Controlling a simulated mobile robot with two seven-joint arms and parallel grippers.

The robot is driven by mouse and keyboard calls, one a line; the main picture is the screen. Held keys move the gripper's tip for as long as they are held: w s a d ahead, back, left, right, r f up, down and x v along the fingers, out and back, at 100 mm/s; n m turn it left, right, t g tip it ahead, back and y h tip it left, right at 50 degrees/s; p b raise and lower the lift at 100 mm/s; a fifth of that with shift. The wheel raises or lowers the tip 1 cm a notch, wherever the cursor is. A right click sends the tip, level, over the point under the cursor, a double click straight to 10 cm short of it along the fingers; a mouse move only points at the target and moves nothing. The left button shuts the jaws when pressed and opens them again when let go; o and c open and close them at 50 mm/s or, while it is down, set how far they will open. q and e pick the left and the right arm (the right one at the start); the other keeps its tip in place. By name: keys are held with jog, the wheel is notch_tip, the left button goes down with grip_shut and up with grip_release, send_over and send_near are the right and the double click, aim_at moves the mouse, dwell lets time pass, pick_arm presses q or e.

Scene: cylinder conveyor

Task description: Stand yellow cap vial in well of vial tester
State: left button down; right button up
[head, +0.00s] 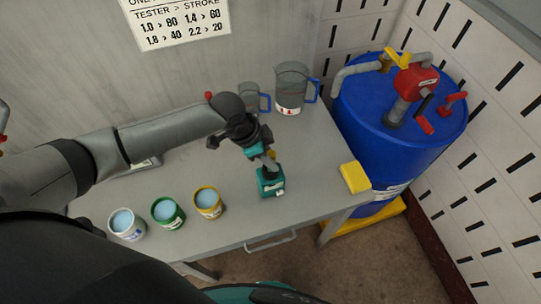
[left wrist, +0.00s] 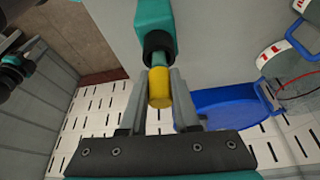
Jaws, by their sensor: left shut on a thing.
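The vial tester (head: 271,187) is a small teal block on the grey table, with a black round well (left wrist: 158,43) in the left wrist view. The yellow cap vial (left wrist: 160,90) is between the fingers of my left gripper (left wrist: 160,98), which is shut on it near the cap. Its clear glass runs from the cap to the black well and lines up with it. I cannot tell how deep its lower end sits. In the head view, my left gripper (head: 269,157) is directly above the tester and hides most of the vial.
White, green (head: 167,212) and yellow (head: 208,202) cups stand left of the tester. A yellow block (head: 355,177) lies at the table's right edge. Two blue-handled jugs (head: 291,88) stand behind. A blue drum (head: 390,150) is beyond the right edge. Table around the tester is clear.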

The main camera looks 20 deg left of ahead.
pick_arm(q)
jog(key=shift+f, duration=0.2)
dwell(0.3)
jog(key=c, duration=0.6)
grip_release()
jog(key=shift+o, duration=0.2)
jog(key=v, duration=1.5)
jog(key=shift+r, duration=0.15)
jog(key=shift+s, duration=0.1)
